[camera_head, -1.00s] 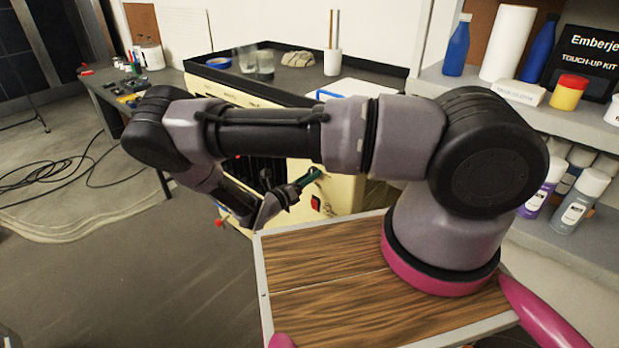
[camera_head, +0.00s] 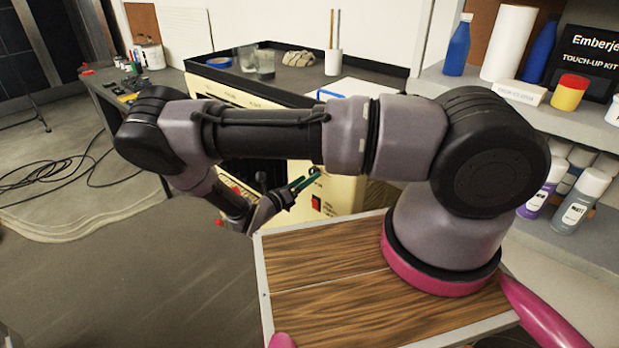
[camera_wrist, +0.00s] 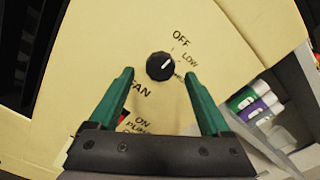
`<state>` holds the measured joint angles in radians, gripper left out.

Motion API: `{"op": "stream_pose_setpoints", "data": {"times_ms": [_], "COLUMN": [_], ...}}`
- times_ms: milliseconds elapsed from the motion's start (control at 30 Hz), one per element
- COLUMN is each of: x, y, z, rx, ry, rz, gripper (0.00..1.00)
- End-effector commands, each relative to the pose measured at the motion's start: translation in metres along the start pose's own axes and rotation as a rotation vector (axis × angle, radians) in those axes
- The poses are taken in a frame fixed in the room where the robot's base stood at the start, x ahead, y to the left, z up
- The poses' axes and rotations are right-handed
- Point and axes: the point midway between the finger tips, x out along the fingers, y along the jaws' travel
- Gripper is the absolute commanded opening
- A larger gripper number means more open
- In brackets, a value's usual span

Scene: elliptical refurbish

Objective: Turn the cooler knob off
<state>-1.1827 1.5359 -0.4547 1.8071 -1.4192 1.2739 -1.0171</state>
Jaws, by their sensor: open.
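The cooler (camera_head: 346,192) is a cream-coloured cabinet, partly hidden behind my arm in the head view. Its round black knob (camera_wrist: 160,66) shows in the wrist view on the cream panel, with a white pointer mark slanting up and to the right. The labels OFF, LOW and FAN are printed around it. My gripper (camera_wrist: 160,85) is open, with green fingers on either side below the knob in the picture. Nothing is between the fingers, and I cannot tell if they touch the panel. In the head view my gripper (camera_head: 304,182) is in front of the cooler's face.
A red switch (camera_head: 316,203) sits on the cooler's face near my gripper. Blue tape (camera_head: 219,62), a glass jar (camera_head: 265,63) and a white cup (camera_head: 333,62) stand on the cooler's dark top. Shelves with bottles (camera_head: 582,198) stand at the right.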

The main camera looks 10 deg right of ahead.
Motion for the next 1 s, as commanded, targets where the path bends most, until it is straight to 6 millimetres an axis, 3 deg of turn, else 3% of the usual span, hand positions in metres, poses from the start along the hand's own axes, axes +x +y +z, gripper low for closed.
{"op": "stream_pose_setpoints", "data": {"times_ms": [200,400,600,1000], "x": [-0.047,-0.077,-0.087,-0.087], "y": [0.001,0.001,0.000,0.000], "z": [0.000,0.000,0.000,0.000], "rx": [0.002,0.001,-0.001,0.001], "ry": [0.000,0.000,0.001,0.003], "rz": [0.005,0.003,0.002,0.000], "gripper": [0.81,0.81,0.81,0.81]}}
